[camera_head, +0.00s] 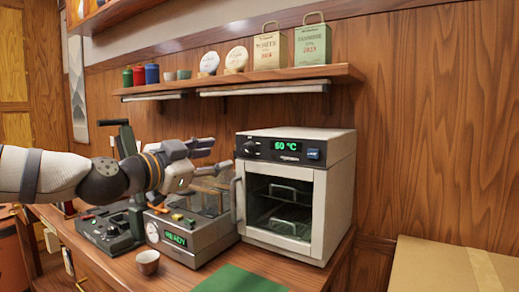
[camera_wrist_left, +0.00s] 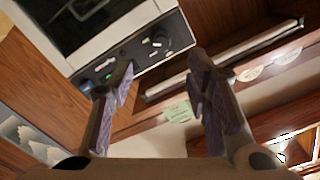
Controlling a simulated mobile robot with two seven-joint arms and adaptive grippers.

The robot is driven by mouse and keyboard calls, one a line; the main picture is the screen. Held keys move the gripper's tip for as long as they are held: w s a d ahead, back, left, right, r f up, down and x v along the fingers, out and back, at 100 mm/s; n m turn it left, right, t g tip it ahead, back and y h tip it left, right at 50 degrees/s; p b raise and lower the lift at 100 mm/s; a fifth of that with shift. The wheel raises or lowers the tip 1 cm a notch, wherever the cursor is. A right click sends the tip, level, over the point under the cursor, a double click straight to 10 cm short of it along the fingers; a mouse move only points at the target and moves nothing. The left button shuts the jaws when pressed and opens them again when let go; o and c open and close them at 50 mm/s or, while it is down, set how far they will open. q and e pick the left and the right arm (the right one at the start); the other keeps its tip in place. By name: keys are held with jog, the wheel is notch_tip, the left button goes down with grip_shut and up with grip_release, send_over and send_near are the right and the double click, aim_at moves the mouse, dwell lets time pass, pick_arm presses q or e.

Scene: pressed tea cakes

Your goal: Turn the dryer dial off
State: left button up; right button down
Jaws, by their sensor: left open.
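The white dryer (camera_head: 318,210) stands on the counter with its glass door shut. Its dark top panel has a black dial (camera_head: 249,147) at the left, a green display reading 60 °C and a blue button. In the left wrist view the dial (camera_wrist_left: 158,41) shows beyond the fingers, with white marks around it; I cannot tell its exact setting. My left gripper (camera_head: 213,156) is left of the panel in the head view, pointing toward it, apart from the dial. Its two fingers (camera_wrist_left: 163,88) are open and empty in the wrist view. My right gripper is not in view.
A steamer-like machine (camera_head: 187,241) reading READY stands left of the dryer, under my arm. A small cup (camera_head: 148,262) and a green mat (camera_head: 240,279) are in front. A wall shelf (camera_head: 240,79) with tins and bags is above. A cardboard box (camera_head: 430,265) is right.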

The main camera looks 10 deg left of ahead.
aim_at(245, 148)
pick_arm(q)
jog(key=b+x, duration=0.1)
jog(key=x, duration=0.8)
jog(key=shift+f+b, duration=0.2)
jog(key=shift+b, duration=0.15)
jog(key=shift+w+d+r, duration=0.2)
jog(key=shift+w+r, duration=0.05)
jog(key=shift+w, duration=0.25)
jog(key=shift+r, duration=0.15)
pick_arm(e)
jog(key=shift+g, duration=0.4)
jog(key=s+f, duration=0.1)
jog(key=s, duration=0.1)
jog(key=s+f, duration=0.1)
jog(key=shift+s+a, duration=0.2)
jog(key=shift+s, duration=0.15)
pick_arm(q)
grip_shut()
